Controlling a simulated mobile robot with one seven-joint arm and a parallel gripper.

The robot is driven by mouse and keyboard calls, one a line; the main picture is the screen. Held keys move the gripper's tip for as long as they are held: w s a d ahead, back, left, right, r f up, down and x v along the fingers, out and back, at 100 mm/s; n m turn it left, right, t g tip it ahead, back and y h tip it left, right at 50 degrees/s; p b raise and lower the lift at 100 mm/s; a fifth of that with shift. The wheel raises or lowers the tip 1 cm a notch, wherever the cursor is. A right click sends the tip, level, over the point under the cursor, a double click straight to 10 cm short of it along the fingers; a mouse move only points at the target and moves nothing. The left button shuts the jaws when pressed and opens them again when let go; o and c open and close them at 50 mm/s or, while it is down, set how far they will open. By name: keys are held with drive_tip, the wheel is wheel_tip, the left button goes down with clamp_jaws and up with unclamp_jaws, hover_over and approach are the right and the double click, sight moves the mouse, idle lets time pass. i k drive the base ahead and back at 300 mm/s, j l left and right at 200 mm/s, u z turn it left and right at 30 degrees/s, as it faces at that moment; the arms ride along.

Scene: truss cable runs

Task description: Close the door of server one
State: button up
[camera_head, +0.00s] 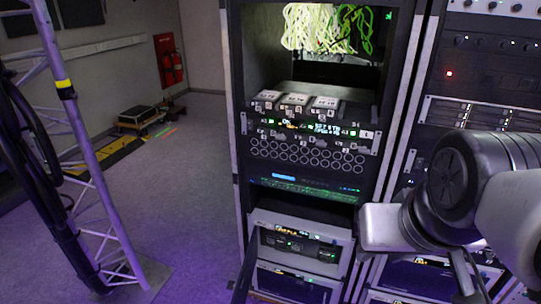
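The open-fronted server rack (233,130) stands in the middle of the view. Low in it are two light grey framed units, an upper one (300,222) and a lower one cut off by the bottom edge. A dark narrow panel (243,274) sticks out at the lower left of these units, like a door swung open and seen nearly edge-on. No label shows which unit is server one. My arm comes in from the right, and its pale end (385,228) is in front of the rack's right post, right of the panel and apart from it. My gripper's fingers cannot be made out.
A second rack (475,75) stands at the right, partly behind my arm. A purple-lit truss (85,150) with dark cables stands at the left. Green and pale cables (325,28) hang in the rack's top. The grey floor (185,190) between truss and rack is clear.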

sight(239, 296)
drive_tip(key=k+j+z, duration=0.1)
drive_tip(key=j, duration=0.6)
drive_tip(key=k+j+z, duration=0.15)
drive_tip(key=j, duration=0.2)
drive_tip(key=i+j, duration=0.15)
drive_tip(key=j, duration=0.2)
drive_tip(key=i+j+z, duration=0.15)
drive_tip(key=j, duration=0.2)
drive_tip(key=i+j, duration=0.1)
drive_tip(key=j, duration=0.25)
drive_tip(key=i+l+u, duration=0.2)
drive_tip(key=l+u, duration=0.2)
drive_tip(key=l, duration=0.15)
drive_tip(key=k+l+u, duration=0.2)
drive_tip(key=l, duration=0.15)
drive_tip(key=i, duration=0.1)
